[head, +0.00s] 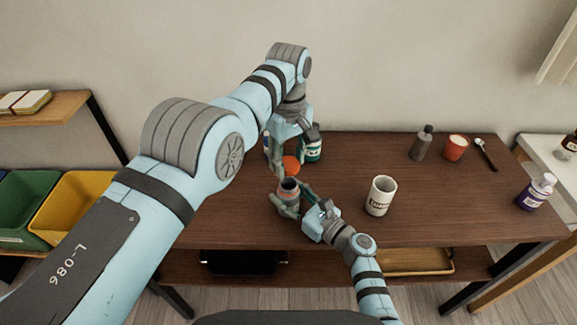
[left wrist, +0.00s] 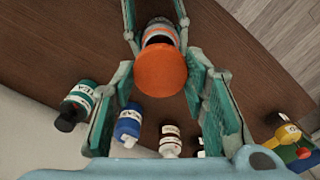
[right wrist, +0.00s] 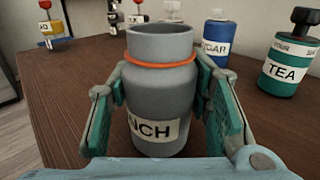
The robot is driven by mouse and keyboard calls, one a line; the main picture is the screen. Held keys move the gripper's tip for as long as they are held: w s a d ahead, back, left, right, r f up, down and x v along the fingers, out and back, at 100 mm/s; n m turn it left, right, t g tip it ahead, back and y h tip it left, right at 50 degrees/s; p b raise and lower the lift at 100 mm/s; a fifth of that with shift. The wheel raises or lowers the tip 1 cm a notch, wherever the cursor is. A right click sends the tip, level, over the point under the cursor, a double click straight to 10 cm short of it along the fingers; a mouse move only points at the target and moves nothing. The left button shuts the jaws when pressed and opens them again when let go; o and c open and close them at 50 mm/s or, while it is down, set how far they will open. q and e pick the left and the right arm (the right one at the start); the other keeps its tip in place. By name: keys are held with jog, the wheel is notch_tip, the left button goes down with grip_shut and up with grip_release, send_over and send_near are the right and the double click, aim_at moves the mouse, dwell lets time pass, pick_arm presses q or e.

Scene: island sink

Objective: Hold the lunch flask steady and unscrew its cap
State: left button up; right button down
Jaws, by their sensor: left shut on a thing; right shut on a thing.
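The grey lunch flask (head: 289,197) stands upright near the middle of the dark wooden table. In the right wrist view the flask (right wrist: 160,95) shows an open neck, an orange ring and a partly hidden label reading "NCH". My right gripper (right wrist: 161,88) is shut around its body. The orange cap (head: 291,163) is off the flask, a little beyond its mouth in the head view. My left gripper (left wrist: 160,82) is shut on the cap, which fills the left wrist view's middle (left wrist: 160,72) and partly covers the flask behind it.
A green-labelled tea bottle (right wrist: 289,60) and a blue bottle (right wrist: 218,48) stand close behind. A white mug (head: 380,196) is right of the flask. The table's centre-right is largely clear.

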jog(key=c, duration=0.8)
grip_release()
jog(key=shift+o, duration=0.2)
